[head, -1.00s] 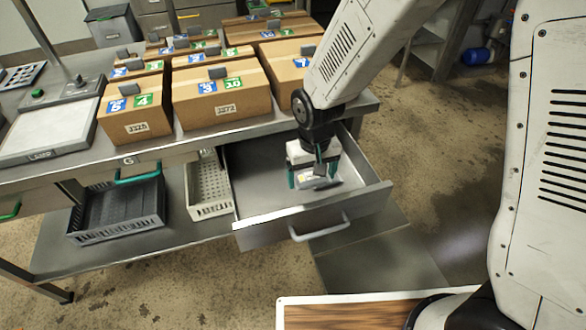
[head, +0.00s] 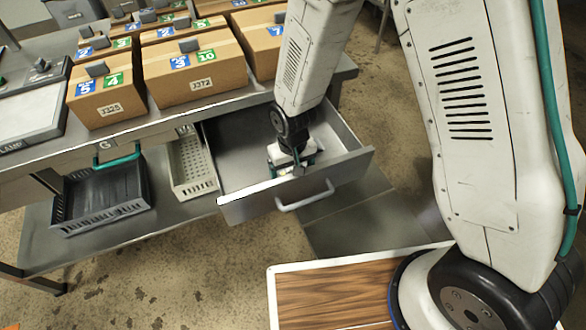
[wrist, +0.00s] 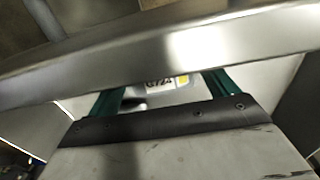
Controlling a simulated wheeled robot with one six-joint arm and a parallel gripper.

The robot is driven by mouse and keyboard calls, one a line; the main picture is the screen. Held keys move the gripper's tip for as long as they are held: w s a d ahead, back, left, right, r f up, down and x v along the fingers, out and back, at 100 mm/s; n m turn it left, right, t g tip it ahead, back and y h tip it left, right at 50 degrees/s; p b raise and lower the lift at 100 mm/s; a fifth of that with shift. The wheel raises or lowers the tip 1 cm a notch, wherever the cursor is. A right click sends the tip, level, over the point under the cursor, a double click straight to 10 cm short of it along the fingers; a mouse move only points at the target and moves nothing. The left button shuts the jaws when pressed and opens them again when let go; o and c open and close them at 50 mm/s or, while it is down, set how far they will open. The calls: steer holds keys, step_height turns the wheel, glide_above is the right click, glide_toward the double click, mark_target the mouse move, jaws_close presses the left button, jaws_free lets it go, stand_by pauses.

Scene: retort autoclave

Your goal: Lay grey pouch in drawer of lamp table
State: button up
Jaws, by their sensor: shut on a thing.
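The drawer (head: 245,207) of the lamp table (head: 200,102) is pulled open. My gripper (head: 293,168) is down inside it, close behind the front panel. In the wrist view my gripper (wrist: 165,92) has its green fingers on either side of the grey pouch (wrist: 163,84), which shows a label and a yellow square. My gripper is shut on this pouch. In the head view the pouch is mostly hidden by my gripper. I cannot tell whether it touches the drawer floor. The drawer's metal rim (wrist: 200,45) crosses the wrist view close to the fingers.
Cardboard boxes (head: 190,75) stand on the tabletop above the drawer. A light pad (head: 28,108) lies at the left. A dark crate (head: 100,195) and a pale perforated basket (head: 190,165) are on the lower shelf. The drawer's left part is empty.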

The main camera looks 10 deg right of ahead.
steer(key=shift+f, duration=0.1)
steer(key=o, duration=0.9)
step_height(320, 180, up, 12)
steer(key=s+d+r+m, duration=0.1)
steer(key=s+d+r, duration=0.3)
steer(key=d+r, duration=0.9)
steer(key=s+d+r, duration=0.2)
steer(key=s+r, duration=0.1)
steer(key=s, duration=0.2)
steer(key=s+d+r+m, duration=0.1)
steer(key=s+d+r, duration=0.2)
steer(key=s+r, duration=0.1)
steer(key=s+d+r+m+t, duration=0.1)
steer(key=s+d+r, duration=0.2)
steer(key=s, duration=0.3)
steer(key=shift+s+r, duration=0.3)
